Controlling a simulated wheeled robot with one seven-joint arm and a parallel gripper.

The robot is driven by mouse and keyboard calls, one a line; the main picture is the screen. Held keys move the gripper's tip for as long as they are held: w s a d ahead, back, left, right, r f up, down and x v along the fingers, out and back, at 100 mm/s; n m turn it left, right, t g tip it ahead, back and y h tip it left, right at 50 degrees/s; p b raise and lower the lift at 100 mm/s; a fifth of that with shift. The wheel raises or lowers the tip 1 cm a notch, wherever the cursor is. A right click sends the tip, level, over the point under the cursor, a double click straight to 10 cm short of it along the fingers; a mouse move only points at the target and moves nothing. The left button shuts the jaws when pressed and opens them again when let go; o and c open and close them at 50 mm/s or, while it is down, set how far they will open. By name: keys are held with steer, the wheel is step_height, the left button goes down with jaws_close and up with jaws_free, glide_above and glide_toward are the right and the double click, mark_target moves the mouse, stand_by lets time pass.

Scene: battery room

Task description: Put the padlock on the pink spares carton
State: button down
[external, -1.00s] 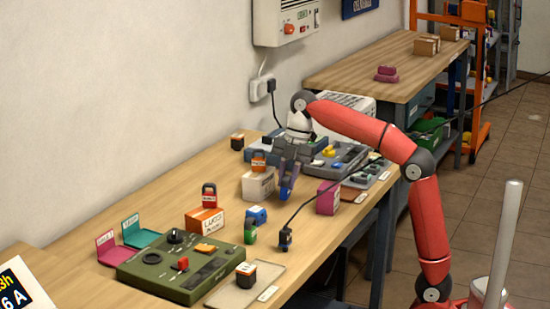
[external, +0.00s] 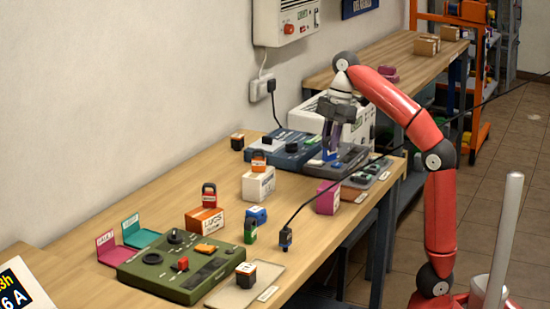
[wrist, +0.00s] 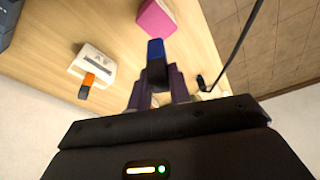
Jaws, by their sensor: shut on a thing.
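My gripper (external: 333,146) is shut on a small blue and dark padlock (external: 329,155), raised above the far part of the bench. In the wrist view the padlock (wrist: 155,52) sticks out between the fingers of my gripper (wrist: 157,82); its shackle cannot be made out. The pink spares carton (external: 328,198) stands near the bench's right edge, below and apart from my gripper. Its top looks bare. In the wrist view the pink carton (wrist: 157,17) is at the top, just beyond the held padlock.
A white carton (external: 258,186) bears an orange padlock (external: 258,162). An orange-and-white carton (external: 205,222) bears a red padlock (external: 209,196). Small blue (external: 257,215) and green (external: 250,234) items stand nearby. A black cable (external: 306,208) runs past the pink carton. Grey-blue equipment (external: 290,150) fills the far end.

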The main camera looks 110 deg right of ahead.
mark_target(331, 160)
steer(key=x, duration=0.2)
steer(key=s+x, duration=0.1)
steer(key=x, duration=0.1)
steer(key=b+x, duration=0.1)
steer(key=x, duration=0.2)
steer(key=shift+s+d+f, duration=0.25)
steer(key=shift+s+f, duration=0.05)
steer(key=shift+s, duration=0.05)
steer(key=shift+f, duration=0.2)
steer(key=c, duration=1.3)
jaws_free()
steer(key=shift+r, duration=0.1)
steer(key=p+v, duration=0.1)
steer(key=v, duration=0.4)
steer(key=shift+r, duration=0.3)
steer(key=shift+v, duration=1.05)
steer(key=shift+s, duration=0.1)
